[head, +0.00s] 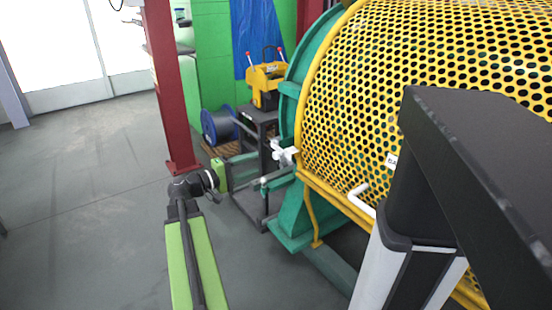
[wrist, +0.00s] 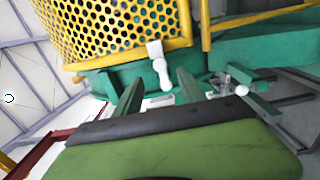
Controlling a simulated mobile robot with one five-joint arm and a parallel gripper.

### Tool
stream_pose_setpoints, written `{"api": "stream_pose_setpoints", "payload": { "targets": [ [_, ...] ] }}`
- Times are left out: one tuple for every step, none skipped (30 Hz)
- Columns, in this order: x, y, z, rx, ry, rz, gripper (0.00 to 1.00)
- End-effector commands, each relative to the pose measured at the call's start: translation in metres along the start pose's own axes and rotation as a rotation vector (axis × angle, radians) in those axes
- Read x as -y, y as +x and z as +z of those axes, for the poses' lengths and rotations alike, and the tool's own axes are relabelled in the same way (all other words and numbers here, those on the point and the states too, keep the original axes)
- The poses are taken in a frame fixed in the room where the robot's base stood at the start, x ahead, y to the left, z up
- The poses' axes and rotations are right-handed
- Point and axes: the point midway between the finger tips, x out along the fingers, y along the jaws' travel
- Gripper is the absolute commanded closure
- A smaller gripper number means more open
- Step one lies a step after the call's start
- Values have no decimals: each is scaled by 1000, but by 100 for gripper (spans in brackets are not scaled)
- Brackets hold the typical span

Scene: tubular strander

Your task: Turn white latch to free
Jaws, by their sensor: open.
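The white latch (head: 284,153) sits at the lower left edge of the yellow perforated guard in the head view. In the wrist view the white latch (wrist: 160,68) hangs at the guard's lower edge, with a block on top and a rounded knob below. My gripper (head: 213,190) is left of the latch and apart from it in the head view. In the wrist view my gripper's two fingers (wrist: 160,92) are spread, with the latch just beyond the gap between them. Nothing is held.
The yellow perforated guard (head: 420,70) fills the right, above a green machine frame (head: 292,222). A white handle (head: 361,198) is on the guard's lower part. A red post (head: 166,90) stands left, and a dark cart (head: 262,120) carries a yellow device. Grey floor is clear at left.

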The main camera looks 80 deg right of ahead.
Motion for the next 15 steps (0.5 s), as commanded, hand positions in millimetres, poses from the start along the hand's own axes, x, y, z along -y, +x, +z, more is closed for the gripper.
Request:
{"api": "stream_pose_setpoints", "payload": {
  "targets": [
    [0, 14, 0, 4, 0, 0, 53],
    [0, 22, 0, 4, 0, 0, 53],
    [0, 32, 0, 4, 0, 0, 53],
    [0, 40, 0, 4, 0, 0, 53],
    [0, 47, 0, 4, 0, -1, 53],
    [0, 56, -1, 3, 0, -1, 53],
    [0, 63, 0, 4, 0, -1, 53],
    [0, 69, -1, 3, 0, -1, 53],
    [0, 77, 0, 3, 0, -1, 53],
    [0, 82, 0, 3, 0, -1, 53],
    [0, 86, -1, 2, 0, -1, 53],
    [0, 92, -1, 2, 0, -1, 53],
    [0, 95, 0, 2, 0, -1, 53],
    [0, 98, 0, 2, 0, -1, 53],
    [0, 100, 0, 2, 0, -1, 53]
  ]
}}
